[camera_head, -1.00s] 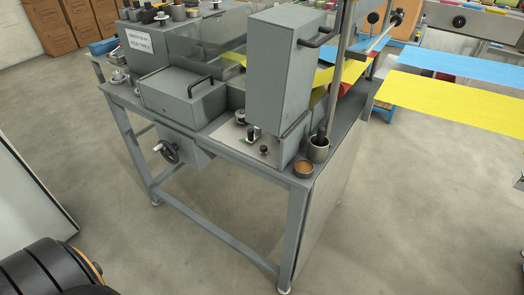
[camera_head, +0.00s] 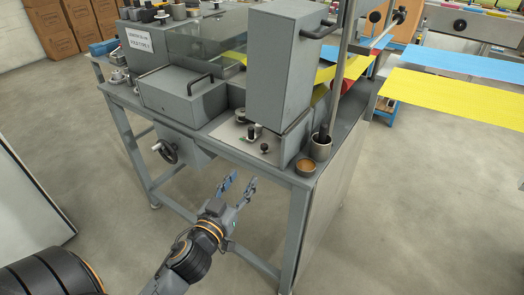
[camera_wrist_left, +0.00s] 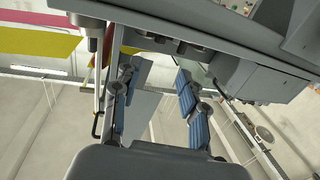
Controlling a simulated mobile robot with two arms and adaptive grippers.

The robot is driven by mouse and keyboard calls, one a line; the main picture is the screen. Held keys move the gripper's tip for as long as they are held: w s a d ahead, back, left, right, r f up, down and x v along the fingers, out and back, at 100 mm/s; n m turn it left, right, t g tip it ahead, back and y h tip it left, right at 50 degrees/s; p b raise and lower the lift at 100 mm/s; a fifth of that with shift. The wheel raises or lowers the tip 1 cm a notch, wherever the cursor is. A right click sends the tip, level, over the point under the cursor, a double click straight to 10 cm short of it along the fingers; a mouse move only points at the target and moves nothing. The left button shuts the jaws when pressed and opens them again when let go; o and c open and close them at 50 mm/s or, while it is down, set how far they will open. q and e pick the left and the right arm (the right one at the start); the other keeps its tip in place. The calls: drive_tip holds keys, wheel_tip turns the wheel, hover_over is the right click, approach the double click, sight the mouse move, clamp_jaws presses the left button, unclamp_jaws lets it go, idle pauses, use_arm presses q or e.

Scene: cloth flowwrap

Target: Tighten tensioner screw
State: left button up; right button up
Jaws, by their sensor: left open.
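A light metal plate (camera_head: 229,139) on the front of the grey machine carries small fittings. One is a small black knob (camera_head: 264,148); another is a short black-topped fitting (camera_head: 251,133) on the plate. I cannot tell for sure which is the tensioner screw. My left gripper (camera_head: 238,184) is open and empty, in front of and below the table edge, apart from the fittings. In the left wrist view its blue-padded fingers (camera_wrist_left: 155,82) are spread below the machine's edge, with nothing between them. My right gripper is out of view.
A handwheel (camera_head: 166,151) sticks out below the table. A tall grey housing (camera_head: 284,65) rises behind the plate. The floor in front is clear.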

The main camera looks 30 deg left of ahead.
sight(263, 148)
use_arm(q)
drive_tip(key=w, duration=0.4)
drive_tip(key=w+a+p, duration=0.1)
drive_tip(key=w, duration=0.4)
drive_tip(key=w+p, duration=0.1)
drive_tip(key=w, duration=0.3)
drive_tip(key=shift+w+a, duration=0.25)
drive_tip(key=shift+w, duration=0.05)
clamp_jaws()
